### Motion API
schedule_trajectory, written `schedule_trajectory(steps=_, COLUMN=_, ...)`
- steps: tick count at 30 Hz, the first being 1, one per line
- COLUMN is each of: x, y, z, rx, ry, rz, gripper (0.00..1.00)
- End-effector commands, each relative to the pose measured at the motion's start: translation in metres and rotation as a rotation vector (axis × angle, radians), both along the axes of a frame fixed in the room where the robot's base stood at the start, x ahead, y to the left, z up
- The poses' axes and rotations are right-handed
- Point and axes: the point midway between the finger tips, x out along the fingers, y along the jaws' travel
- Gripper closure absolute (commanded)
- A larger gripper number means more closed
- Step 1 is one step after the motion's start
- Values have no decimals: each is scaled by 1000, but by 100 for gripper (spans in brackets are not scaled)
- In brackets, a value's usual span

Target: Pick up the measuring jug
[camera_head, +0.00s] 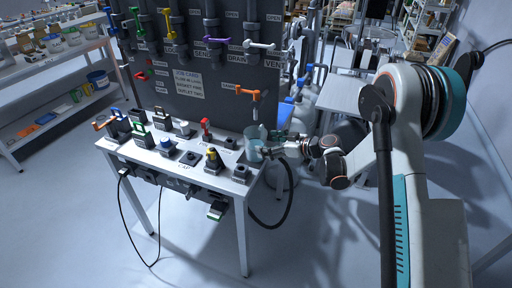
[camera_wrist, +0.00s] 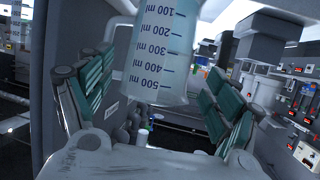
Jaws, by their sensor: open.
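The measuring jug (camera_head: 253,151) is a clear, bluish vessel at the right end of the workbench, below the orange-handled valve. In the wrist view the jug (camera_wrist: 160,50) shows large, with dark millilitre marks up to 500, and appears upside down. My gripper (camera_head: 271,151) is at the jug's right side in the head view. In the wrist view its green-padded fingers stand apart to the left and right of the jug, with visible gaps. I cannot tell how deep the jug sits between them.
The workbench (camera_head: 180,186) carries several switch blocks and coloured-handled devices left of the jug. A dark panel (camera_head: 215,85) with coloured valve handles rises behind it. The orange-handled valve (camera_head: 250,92) hangs close above the jug. The floor in front is clear except for hanging cables.

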Motion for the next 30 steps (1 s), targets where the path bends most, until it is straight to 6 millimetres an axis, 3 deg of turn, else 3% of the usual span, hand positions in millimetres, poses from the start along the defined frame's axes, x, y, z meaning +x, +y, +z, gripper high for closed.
schedule_trajectory(steps=11, x=13, y=23, z=-11, rx=-1, ry=0, rz=1, gripper=17)
schedule_trajectory(steps=19, x=32, y=52, z=-24, rx=-1, ry=1, rz=1, gripper=17)
schedule_trajectory(steps=27, x=35, y=56, z=-23, rx=0, ry=0, rz=-1, gripper=17)
schedule_trajectory(steps=30, x=35, y=56, z=-23, rx=0, ry=0, rz=-1, gripper=37)
